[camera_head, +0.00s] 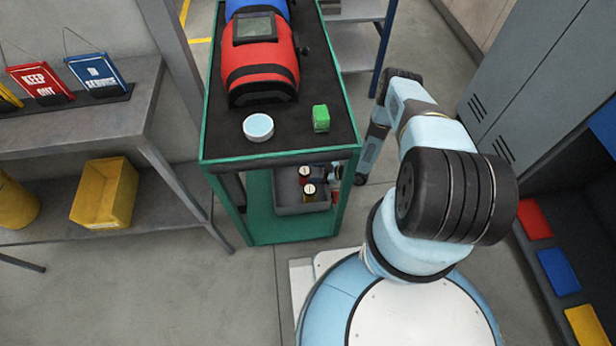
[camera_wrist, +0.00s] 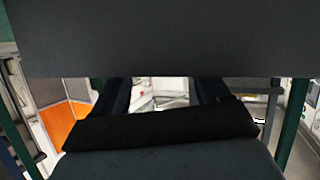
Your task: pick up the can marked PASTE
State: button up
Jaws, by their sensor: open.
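No can with a readable PASTE marking shows. A grey bin (camera_head: 288,208) on the lower shelf of the green cart (camera_head: 254,158) holds small cans with pale tops, one at the back (camera_head: 304,174) and one nearer the front (camera_head: 309,191). Their labels are too small to read. A round tin with a pale blue top (camera_head: 258,126) stands on the cart's top, with no readable label. In the wrist view my gripper (camera_wrist: 162,88) is open, its two dark fingers apart with no can visible between them.
A dark flat surface fills the top of the wrist view, close above my fingers. A green block (camera_head: 320,118) and a red welding helmet (camera_head: 262,72) are on the cart's top. A yellow bin (camera_head: 104,193) sits on the left bench's lower shelf. Grey lockers stand at right.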

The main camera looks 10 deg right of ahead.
aim_at(305, 172)
jog(key=shift+x, duration=2.8)
jog(key=c, duration=1)
jog(key=shift+r, duration=0.1)
